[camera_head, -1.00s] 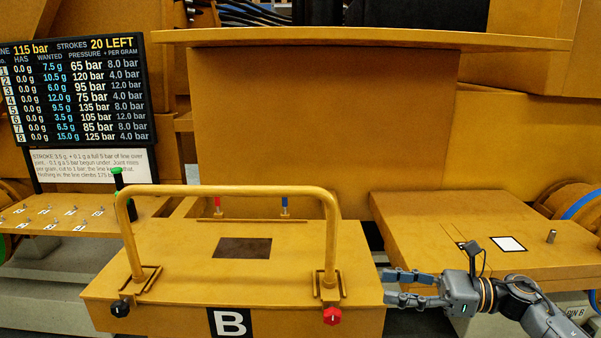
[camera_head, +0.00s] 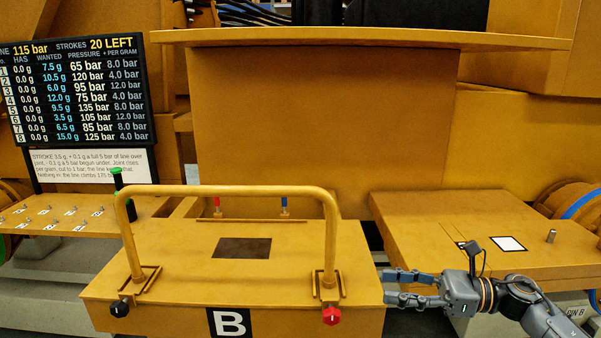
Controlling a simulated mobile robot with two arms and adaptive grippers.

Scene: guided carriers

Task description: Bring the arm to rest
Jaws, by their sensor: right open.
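My right gripper (camera_head: 392,287) comes in from the lower right on my right arm. Its fingers point left, apart from each other and with nothing between them. The fingertips are close to the right side of the yellow box marked B (camera_head: 190,245); I cannot tell whether they touch it. The box has a large yellow handle (camera_head: 230,191) standing over it, a black knob (camera_head: 119,308) at its front left and a red knob (camera_head: 332,315) at its front right. My left gripper is out of the picture.
A yellow table (camera_head: 420,225) at the right holds a white square (camera_head: 508,243) and a small metal peg (camera_head: 551,236). A tall yellow block (camera_head: 320,130) stands behind the box. A display board (camera_head: 80,85) and a shelf with small numbered fittings (camera_head: 70,215) are at the left.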

